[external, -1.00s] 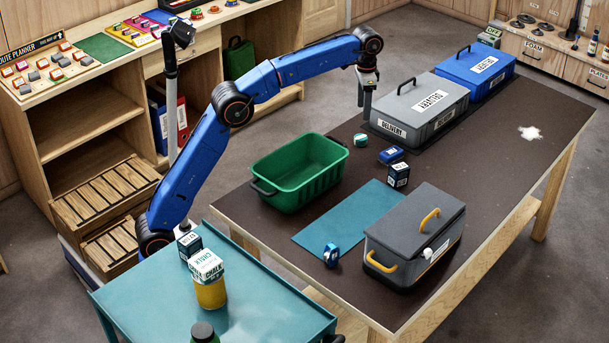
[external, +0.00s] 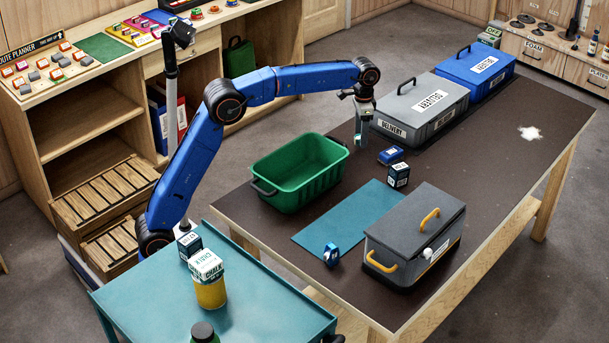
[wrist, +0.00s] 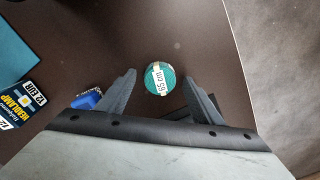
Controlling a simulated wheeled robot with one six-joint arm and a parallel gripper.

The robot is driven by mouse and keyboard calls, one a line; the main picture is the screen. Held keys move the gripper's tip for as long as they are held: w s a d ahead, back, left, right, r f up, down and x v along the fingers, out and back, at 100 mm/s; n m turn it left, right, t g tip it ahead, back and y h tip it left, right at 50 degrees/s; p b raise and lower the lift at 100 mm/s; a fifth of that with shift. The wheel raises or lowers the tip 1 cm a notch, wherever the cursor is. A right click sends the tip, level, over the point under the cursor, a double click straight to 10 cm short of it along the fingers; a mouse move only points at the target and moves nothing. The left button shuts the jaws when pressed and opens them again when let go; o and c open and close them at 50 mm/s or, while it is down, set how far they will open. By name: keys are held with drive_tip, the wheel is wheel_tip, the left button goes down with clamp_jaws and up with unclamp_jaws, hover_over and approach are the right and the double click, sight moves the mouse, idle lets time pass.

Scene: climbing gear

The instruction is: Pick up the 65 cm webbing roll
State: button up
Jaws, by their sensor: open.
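The 65 cm webbing roll is teal with a pale label band reading "65 cm" (wrist: 159,78). In the wrist view it lies on the dark table top between the tips of my gripper (wrist: 160,71), with a small gap visible on each side. My gripper is open and points down, with nothing held. In the external view my gripper (external: 361,138) is low over the table beside the grey delivery case and hides the roll. I cannot tell how far the fingertips are above the table.
A blue item (external: 390,155) and a headlamp box (external: 398,175) stand close by. A green crate (external: 300,172) is to the left, the grey delivery case (external: 420,105) to the right. A teal mat (external: 345,220) and a grey cooler box (external: 415,235) are nearer the front.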

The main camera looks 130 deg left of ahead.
drive_tip(key=shift+f, duration=0.3)
drive_tip(key=shift+c, duration=0.7)
drive_tip(key=c, duration=1)
